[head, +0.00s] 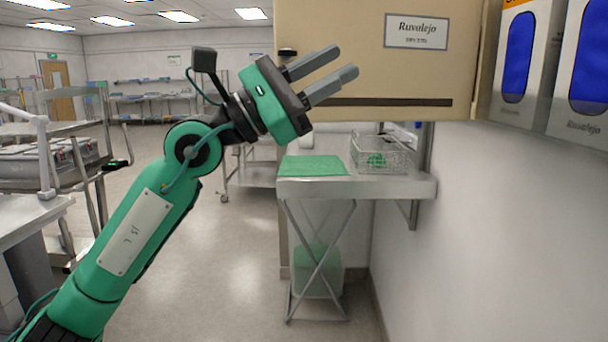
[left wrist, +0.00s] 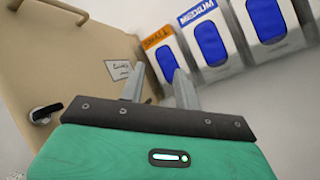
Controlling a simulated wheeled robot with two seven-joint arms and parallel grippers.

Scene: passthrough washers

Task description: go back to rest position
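My left gripper (head: 335,74) is raised in front of the beige cabinet in the head view. Its two grey fingers point up and to the right, and a gap shows between them. The left gripper also shows in the left wrist view (left wrist: 160,84), with its fingers apart and nothing between them. My right gripper is in neither view.
A beige cabinet (head: 370,60) labelled Ruvalejo hangs above a wall shelf (head: 410,186). A green mat (head: 313,166) and wire basket (head: 395,158) lie on the shelf. Glove dispensers (head: 540,60) hang at right. A cart (head: 60,160) stands left. Floor (head: 220,270) is clear.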

